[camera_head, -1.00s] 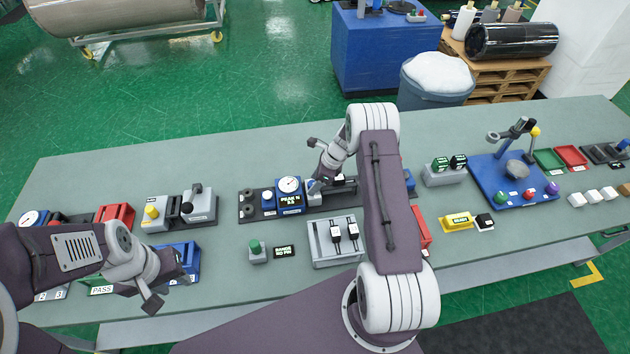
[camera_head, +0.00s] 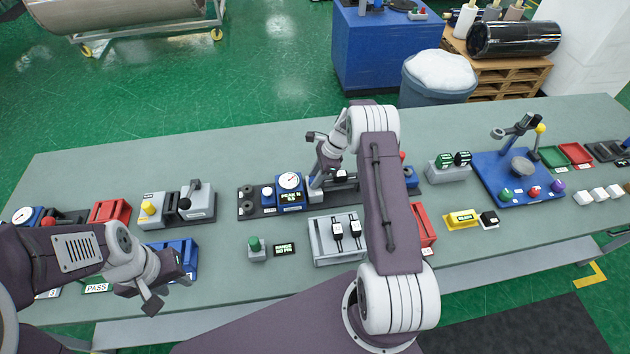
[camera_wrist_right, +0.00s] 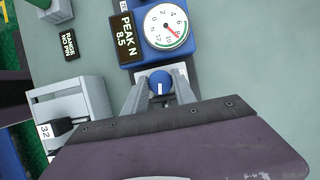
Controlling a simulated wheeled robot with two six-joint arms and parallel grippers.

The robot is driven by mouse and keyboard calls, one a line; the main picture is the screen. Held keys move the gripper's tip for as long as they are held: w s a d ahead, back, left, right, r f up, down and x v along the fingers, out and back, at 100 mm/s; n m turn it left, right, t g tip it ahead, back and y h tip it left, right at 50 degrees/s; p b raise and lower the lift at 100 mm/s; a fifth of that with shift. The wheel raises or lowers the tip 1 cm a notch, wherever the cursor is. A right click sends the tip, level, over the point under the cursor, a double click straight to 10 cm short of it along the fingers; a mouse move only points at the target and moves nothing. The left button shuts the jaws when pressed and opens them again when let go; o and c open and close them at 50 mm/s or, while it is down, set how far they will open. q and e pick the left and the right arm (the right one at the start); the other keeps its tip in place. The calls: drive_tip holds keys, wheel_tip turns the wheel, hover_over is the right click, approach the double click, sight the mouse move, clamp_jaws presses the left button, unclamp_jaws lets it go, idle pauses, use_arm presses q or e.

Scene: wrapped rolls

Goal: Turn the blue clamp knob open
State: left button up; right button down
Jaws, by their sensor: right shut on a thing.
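The blue clamp knob (camera_wrist_right: 159,83) is round with a white line across its top. It sits on a pale block just below the gauge in the right wrist view. My right gripper (camera_wrist_right: 159,90) has a finger on each side of the knob and is shut on it. In the head view my right gripper (camera_head: 316,188) points down beside the gauge, and the knob is hidden there. My left gripper (camera_head: 165,285) hangs over the front left of the table, apart from the knob. Its fingers are not clear enough to judge.
The blue gauge unit (camera_head: 290,184) with a PEAK N display (camera_wrist_right: 127,38) stands right beside the knob. A grey fixture with black-and-white pieces (camera_head: 322,240) stands in front. A green knob (camera_head: 255,245) is nearby. The table behind the gauge is clear.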

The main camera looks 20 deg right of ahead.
drive_tip(key=n+b, duration=0.1)
drive_tip(key=n+g, duration=0.1)
drive_tip(key=n+b, duration=0.1)
drive_tip(key=shift+w+f+n+b, duration=0.1)
drive_tip(key=shift+f+n+b, duration=0.15)
drive_tip(key=shift+n+b, duration=0.1)
drive_tip(key=shift+r+n+g+b, duration=0.15)
drive_tip(key=shift+n+g+b, duration=0.7)
drive_tip(key=shift+n, duration=0.6)
drive_tip(key=shift+r, duration=0.1)
drive_tip(key=c, duration=1)
unclamp_jaws()
